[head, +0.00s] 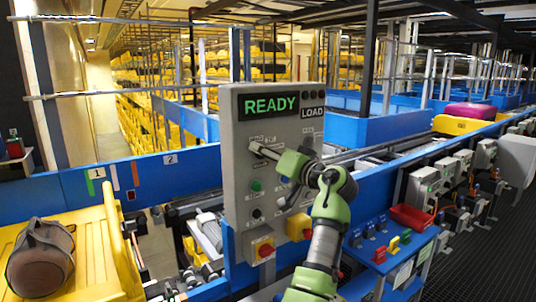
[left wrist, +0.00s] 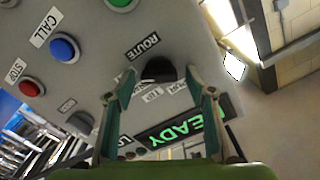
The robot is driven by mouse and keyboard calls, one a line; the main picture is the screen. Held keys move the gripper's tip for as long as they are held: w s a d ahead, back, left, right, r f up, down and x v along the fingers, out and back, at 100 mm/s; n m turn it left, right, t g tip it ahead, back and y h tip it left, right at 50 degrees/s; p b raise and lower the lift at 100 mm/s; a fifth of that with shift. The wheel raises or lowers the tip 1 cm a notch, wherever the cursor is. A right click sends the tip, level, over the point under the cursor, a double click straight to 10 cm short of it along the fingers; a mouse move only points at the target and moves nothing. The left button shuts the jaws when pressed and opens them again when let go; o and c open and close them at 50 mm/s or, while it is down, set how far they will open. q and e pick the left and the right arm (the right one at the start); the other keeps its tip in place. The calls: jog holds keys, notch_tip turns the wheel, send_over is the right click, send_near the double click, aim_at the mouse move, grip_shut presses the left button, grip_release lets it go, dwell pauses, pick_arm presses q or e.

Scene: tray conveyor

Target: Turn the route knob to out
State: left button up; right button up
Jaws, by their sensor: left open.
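The grey control panel (head: 236,165) stands upright in the head view, with a lit READY display (head: 270,104) and a LOAD label near its top. The route knob (left wrist: 158,70) is black and sits beside the ROUTE label (left wrist: 143,46) in the left wrist view. Small position labels lie on its display side, partly hidden; which one it points to I cannot tell. My left gripper (left wrist: 160,78) is open, its fingers on either side of the knob; contact is unclear. In the head view my left gripper (head: 268,170) is at the panel face and hides the knob. My right gripper is not in view.
A green button (left wrist: 120,3), blue button (left wrist: 65,47) and red button (left wrist: 32,88) are close by on the panel. A yellow tray (head: 95,240) holds a brown bag (head: 41,258) at left.

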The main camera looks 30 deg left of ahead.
pick_arm(q)
jog(key=v, duration=0.7)
jog(key=shift+d, duration=0.2)
jog(key=shift+s+f, duration=0.1)
